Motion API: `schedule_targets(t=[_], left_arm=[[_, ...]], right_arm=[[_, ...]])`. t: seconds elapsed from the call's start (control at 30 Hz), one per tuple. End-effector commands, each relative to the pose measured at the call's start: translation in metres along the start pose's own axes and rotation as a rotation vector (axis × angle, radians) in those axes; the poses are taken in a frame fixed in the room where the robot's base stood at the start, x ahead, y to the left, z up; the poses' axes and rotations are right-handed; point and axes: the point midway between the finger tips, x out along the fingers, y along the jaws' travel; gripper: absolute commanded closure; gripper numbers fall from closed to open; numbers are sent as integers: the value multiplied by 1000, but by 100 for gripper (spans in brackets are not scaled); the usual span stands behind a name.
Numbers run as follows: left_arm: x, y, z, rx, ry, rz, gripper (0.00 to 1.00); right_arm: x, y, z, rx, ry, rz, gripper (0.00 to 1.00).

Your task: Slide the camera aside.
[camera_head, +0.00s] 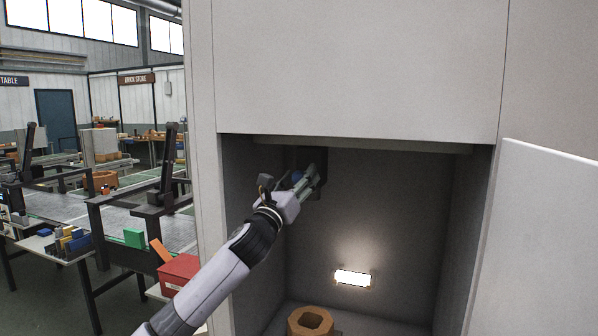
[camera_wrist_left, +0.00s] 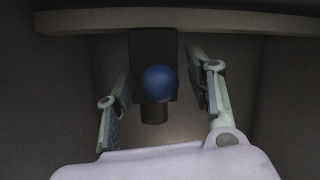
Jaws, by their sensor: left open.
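The camera (camera_head: 319,163) is a dark box with a blue ball (camera_head: 297,176) on its front, high inside the open cabinet. In the left wrist view, the camera (camera_wrist_left: 150,45) sits in the middle, with the blue ball (camera_wrist_left: 159,83) in front of it and a short dark cylinder below. My left gripper (camera_head: 305,183) reaches into the cabinet from the left. In the left wrist view its open fingers (camera_wrist_left: 158,95) stand one on each side of the ball, with gaps visible. My right gripper is not in view.
The cabinet has a top panel (camera_head: 360,70), a left side wall (camera_head: 202,120) and an open door (camera_head: 550,220) at right. A lit lamp (camera_head: 353,278) is on its back wall. A brown, hollow, faceted piece (camera_head: 310,322) stands low inside. The middle is free.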

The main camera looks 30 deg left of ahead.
Motion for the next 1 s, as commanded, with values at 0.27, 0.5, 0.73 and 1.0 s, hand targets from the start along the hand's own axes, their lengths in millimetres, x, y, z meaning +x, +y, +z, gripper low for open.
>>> schedule_targets(t=[0.27, 0.5, 0.73, 1.0], left_arm=[[3, 0, -1, 0, 1, 0, 51], [3, 0, -1, 0, 0, 0, 64], [3, 0, 0, 0, 0, 0, 79], [3, 0, 0, 0, 0, 0, 97]], right_arm=[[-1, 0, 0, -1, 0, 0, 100], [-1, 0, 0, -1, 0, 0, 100], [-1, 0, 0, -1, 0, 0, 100], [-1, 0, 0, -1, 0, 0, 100]])
